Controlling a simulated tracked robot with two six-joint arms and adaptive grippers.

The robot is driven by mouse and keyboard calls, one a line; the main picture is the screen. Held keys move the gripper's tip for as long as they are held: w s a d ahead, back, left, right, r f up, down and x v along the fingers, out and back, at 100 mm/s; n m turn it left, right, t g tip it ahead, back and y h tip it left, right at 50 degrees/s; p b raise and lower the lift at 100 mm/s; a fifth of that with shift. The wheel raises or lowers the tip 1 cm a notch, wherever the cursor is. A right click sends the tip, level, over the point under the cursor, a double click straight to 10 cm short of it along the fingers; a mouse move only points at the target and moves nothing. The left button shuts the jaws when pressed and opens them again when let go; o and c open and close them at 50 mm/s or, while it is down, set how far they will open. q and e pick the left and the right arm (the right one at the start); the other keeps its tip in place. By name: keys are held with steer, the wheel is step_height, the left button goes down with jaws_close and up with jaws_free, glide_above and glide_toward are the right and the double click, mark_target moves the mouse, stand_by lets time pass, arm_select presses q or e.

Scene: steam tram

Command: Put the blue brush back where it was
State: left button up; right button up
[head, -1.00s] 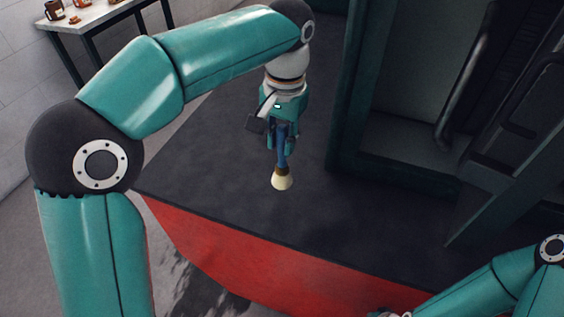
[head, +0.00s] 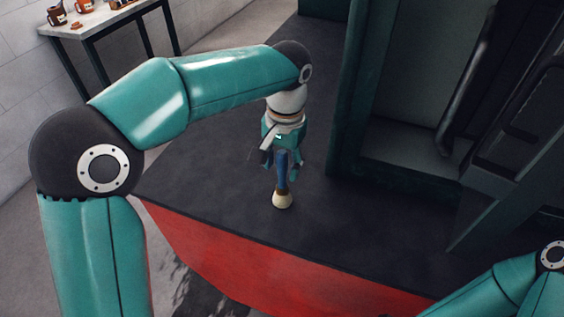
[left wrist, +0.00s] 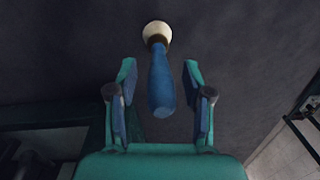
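The blue brush (head: 282,178) has a blue handle and a cream bristle head. In the head view it is upright, bristles down, over the dark deck; it seems to stand on it. My left gripper (head: 281,168) is above it, pointing down, with the handle between its fingers. In the left wrist view the brush (left wrist: 162,80) lies between the spread fingers of the left gripper (left wrist: 160,85), with a gap on each side. The left gripper is open. My right arm shows at the lower right; its gripper is out of view.
The dark deck (head: 215,185) has a red front side (head: 230,255) and is clear around the brush. A dark green cab wall (head: 350,100) rises to the right of the brush. A table (head: 105,15) with mugs stands at the back left.

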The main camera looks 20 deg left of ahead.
arm_select(q)
steer(key=r, duration=0.4)
steer(key=r+p, duration=0.1)
steer(key=r, duration=0.3)
steer(key=r+p, duration=0.1)
steer(key=r, duration=0.3)
steer(key=shift+d, duration=0.25)
